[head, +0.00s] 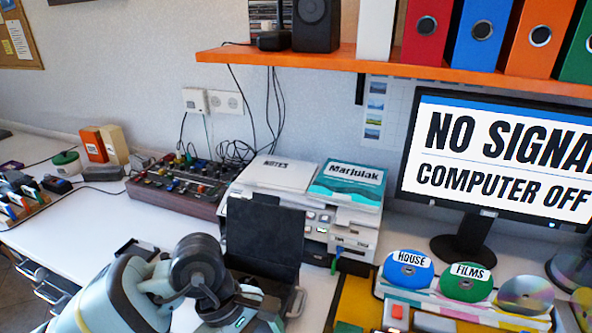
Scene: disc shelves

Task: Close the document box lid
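The document box lid (264,234) is a black panel. It stands raised and open, leaning back near the front of the printer. The lower part of the document box (296,302) shows only at its right edge; the rest is hidden behind my arm. My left arm comes in from the lower left. My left gripper (246,312) is at the bottom of the head view, in front of and below the raised lid. Its fingertips cannot be made out, nor whether it touches the box. My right gripper is not in view.
A printer (338,237) with a notes pad and a book on top stands right behind the lid. A mixer panel (178,187) is to its left. Discs (408,270) and a monitor (500,150) are on the right. White desk (95,225) is free at left.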

